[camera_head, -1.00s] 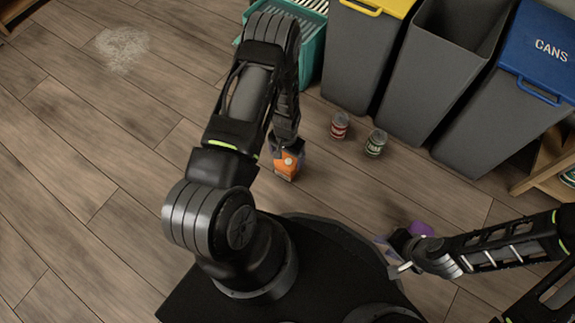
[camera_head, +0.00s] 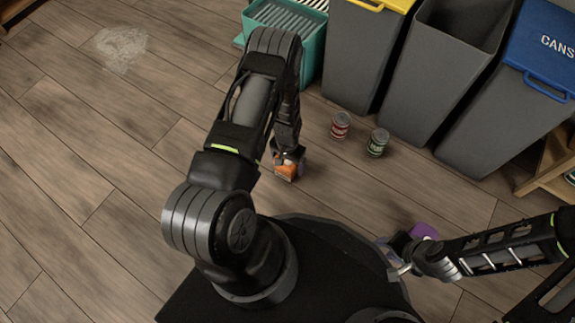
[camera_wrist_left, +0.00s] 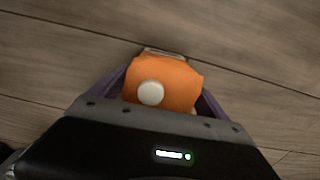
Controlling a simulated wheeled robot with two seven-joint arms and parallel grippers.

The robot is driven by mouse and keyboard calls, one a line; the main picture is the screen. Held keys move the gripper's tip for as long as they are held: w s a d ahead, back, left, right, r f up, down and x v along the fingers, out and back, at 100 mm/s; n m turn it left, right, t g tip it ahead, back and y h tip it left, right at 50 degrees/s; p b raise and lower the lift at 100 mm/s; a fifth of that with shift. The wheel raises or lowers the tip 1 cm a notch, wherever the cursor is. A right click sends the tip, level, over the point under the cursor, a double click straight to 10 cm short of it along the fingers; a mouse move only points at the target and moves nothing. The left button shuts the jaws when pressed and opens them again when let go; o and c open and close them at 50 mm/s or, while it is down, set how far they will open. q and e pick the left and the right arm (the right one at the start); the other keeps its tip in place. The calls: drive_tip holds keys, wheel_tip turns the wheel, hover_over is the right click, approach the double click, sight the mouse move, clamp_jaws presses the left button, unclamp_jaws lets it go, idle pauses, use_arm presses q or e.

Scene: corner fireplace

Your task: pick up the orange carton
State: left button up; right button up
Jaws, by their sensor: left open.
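The orange carton (camera_head: 285,171) is on the wood floor, below the end of my left arm in the head view. In the left wrist view the carton (camera_wrist_left: 178,78) shows its orange side and a round white cap. My left gripper (camera_wrist_left: 163,86) is open, with its purple fingers on either side of the carton; contact cannot be made out. In the head view the left gripper (camera_head: 289,158) is partly hidden by its own arm. My right gripper (camera_head: 403,240) is at the lower right, its purple fingers apart, with nothing seen between them.
A red can (camera_head: 340,125) and a green can (camera_head: 377,142) stand on the floor right of the carton.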

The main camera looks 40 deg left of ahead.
use_arm(q)
drive_tip(key=c, duration=1.4)
drive_tip(key=shift+c, duration=0.2)
drive_tip(key=shift+r, duration=0.1)
wheel_tip(320, 180, up, 10)
drive_tip(key=p, duration=0.4)
